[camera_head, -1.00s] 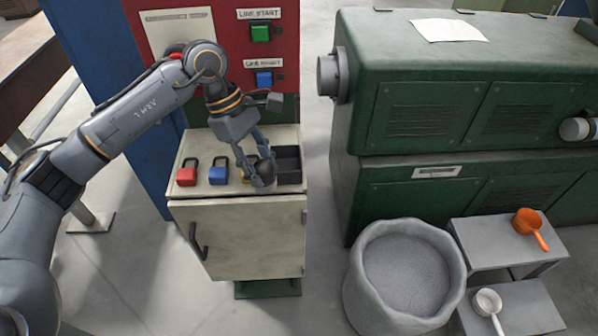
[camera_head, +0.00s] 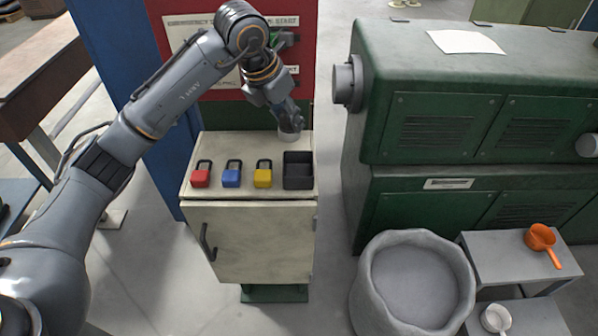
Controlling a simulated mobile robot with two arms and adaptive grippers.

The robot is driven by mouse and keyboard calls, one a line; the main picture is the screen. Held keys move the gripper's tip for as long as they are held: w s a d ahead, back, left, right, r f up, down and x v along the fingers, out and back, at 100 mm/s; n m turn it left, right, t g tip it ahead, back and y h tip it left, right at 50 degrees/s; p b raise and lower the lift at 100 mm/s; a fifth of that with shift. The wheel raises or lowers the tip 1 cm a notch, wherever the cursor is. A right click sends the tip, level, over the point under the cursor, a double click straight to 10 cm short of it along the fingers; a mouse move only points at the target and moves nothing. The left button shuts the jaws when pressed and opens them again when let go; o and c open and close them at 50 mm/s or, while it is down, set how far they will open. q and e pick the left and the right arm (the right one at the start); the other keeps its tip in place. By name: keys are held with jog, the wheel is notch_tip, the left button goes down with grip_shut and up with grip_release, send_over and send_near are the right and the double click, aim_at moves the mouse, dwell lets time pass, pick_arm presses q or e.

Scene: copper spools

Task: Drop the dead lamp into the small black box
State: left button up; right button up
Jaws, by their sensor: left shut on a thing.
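The small black box (camera_head: 298,170) stands open at the right end of the cream cabinet's top. Its dark inside looks empty. My left gripper (camera_head: 290,122) is behind the box, over the back edge of the cabinet top. It is shut on a small pale object (camera_head: 288,136), which is mostly hidden by the fingers. I cannot tell for sure whether this is the dead lamp. My right gripper is not in view.
A red panel stands behind. A green machine (camera_head: 440,130), grey tub (camera_head: 368,290) and orange scoop (camera_head: 541,238) are to the right.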

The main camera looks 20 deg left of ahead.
aim_at(284, 130)
pick_arm(q)
jog(key=shift+f+b, duration=1.4)
jog(key=shift+f, duration=1.4)
jog(key=o, duration=1.2)
jog(key=shift+o, duration=0.2)
jog(key=shift+s+r, duration=0.1)
jog(key=shift+r, duration=0.2)
jog(key=v, duration=1.1)
jog(key=shift+s, duration=0.15)
